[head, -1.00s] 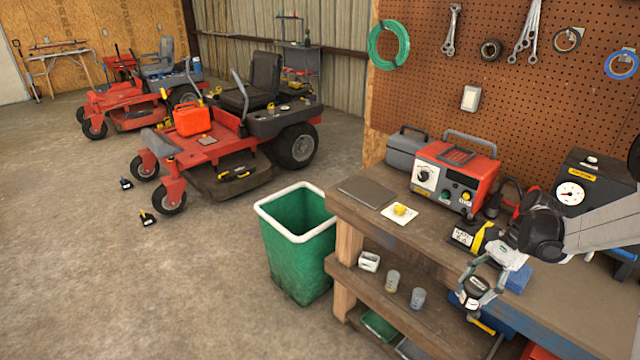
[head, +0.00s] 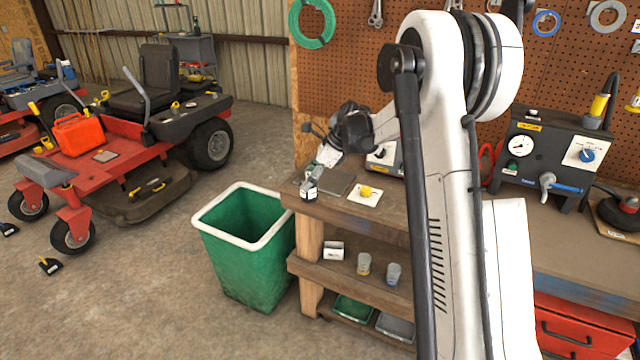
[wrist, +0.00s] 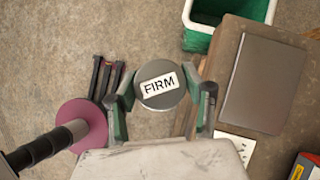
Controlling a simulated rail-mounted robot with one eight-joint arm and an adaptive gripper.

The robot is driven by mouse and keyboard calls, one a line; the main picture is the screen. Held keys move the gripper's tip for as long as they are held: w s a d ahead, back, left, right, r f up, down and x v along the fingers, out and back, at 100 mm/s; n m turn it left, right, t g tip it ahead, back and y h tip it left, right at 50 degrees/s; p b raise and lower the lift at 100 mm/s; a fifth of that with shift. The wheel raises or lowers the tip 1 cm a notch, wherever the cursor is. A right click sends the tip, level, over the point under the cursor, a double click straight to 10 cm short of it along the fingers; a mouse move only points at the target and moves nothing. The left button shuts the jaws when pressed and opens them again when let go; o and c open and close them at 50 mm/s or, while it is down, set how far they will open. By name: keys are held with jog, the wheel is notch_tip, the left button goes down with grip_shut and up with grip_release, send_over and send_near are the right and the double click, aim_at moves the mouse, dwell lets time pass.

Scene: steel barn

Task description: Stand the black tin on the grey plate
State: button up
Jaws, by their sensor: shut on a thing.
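My gripper (head: 314,176) is shut on the black tin (head: 308,191), with a finger on each side. In the wrist view the tin (wrist: 158,76) shows its round grey-looking top with a white label reading "FIRM", between the two fingers (wrist: 160,92). The grey plate (head: 338,184) is a flat dark square at the bench's left end. It also shows in the wrist view (wrist: 264,84), just right of the tin and apart from it. The tin is above the bench's edge, not over the plate. Its underside is hidden in the wrist view.
A white square with a yellow thing (head: 365,194) lies right of the plate. The workbench (head: 560,245) has a lower shelf with a white box (head: 333,251) and two cups. A green bin (head: 235,275) stands left of the bench. My arm hides the bench's middle.

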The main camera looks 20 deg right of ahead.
jog(key=w+d+r+m+t+h+b, duration=0.1)
jog(key=w+d+r+m+t+h, duration=0.2)
jog(key=w+d+r+m, duration=0.35)
jog(key=shift+w+d+f+p, duration=0.15)
jog(key=shift+w+d+f, duration=0.95)
jog(key=shift+d+f, duration=0.8)
jog(key=shift+w+d+f+p, duration=0.2)
jog(key=shift+w+d+f, duration=1.05)
jog(key=shift+f, duration=1)
jog(key=shift+w+d+f+p, duration=0.15)
jog(key=shift+w+d+f, duration=0.85)
jog(key=shift+d+f, duration=0.95)
jog(key=shift+a+f, duration=0.2)
jog(key=shift+f, duration=0.05)
jog(key=o, duration=1.4)
jog(key=shift+r, duration=0.1)
